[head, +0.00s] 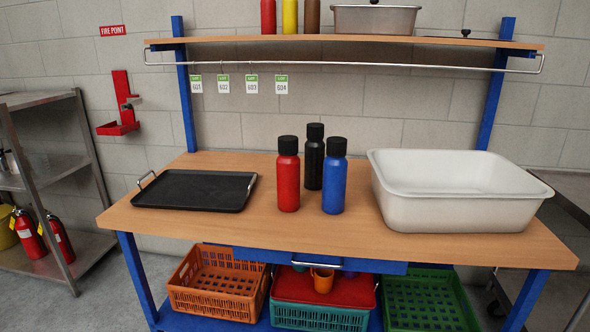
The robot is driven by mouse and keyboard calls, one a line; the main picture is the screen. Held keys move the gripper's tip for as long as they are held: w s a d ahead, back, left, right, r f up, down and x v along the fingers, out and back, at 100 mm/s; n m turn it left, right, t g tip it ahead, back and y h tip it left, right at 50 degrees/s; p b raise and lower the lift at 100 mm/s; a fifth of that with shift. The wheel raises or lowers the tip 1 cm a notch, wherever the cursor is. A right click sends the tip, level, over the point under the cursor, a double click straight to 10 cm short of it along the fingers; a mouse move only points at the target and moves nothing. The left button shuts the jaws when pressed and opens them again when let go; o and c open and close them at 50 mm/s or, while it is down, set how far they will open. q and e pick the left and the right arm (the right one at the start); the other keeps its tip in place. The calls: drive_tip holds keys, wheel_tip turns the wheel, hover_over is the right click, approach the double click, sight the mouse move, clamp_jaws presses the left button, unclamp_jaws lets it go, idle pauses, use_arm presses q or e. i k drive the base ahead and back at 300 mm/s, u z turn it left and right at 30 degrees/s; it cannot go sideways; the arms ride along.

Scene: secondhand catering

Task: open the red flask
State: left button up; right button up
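The red flask (288,178) stands upright on the wooden table, left of the blue flask. Its black cap (288,145) is on top. A blue flask (334,180) with a black cap stands close to its right, and a black flask (314,160) stands behind and between the two. All three look closed. Neither of my grippers shows in the head view.
A black tray (195,190) lies at the left of the table (250,222), and a large white tub (455,205) stands at the right. A shelf (240,39) with a rail runs above the back edge. Bare tabletop lies in front of the flasks.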

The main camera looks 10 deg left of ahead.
sight(288, 167)
drive_tip(key=u, duration=1.55)
drive_tip(key=i, duration=1.15)
drive_tip(key=z, duration=1.65)
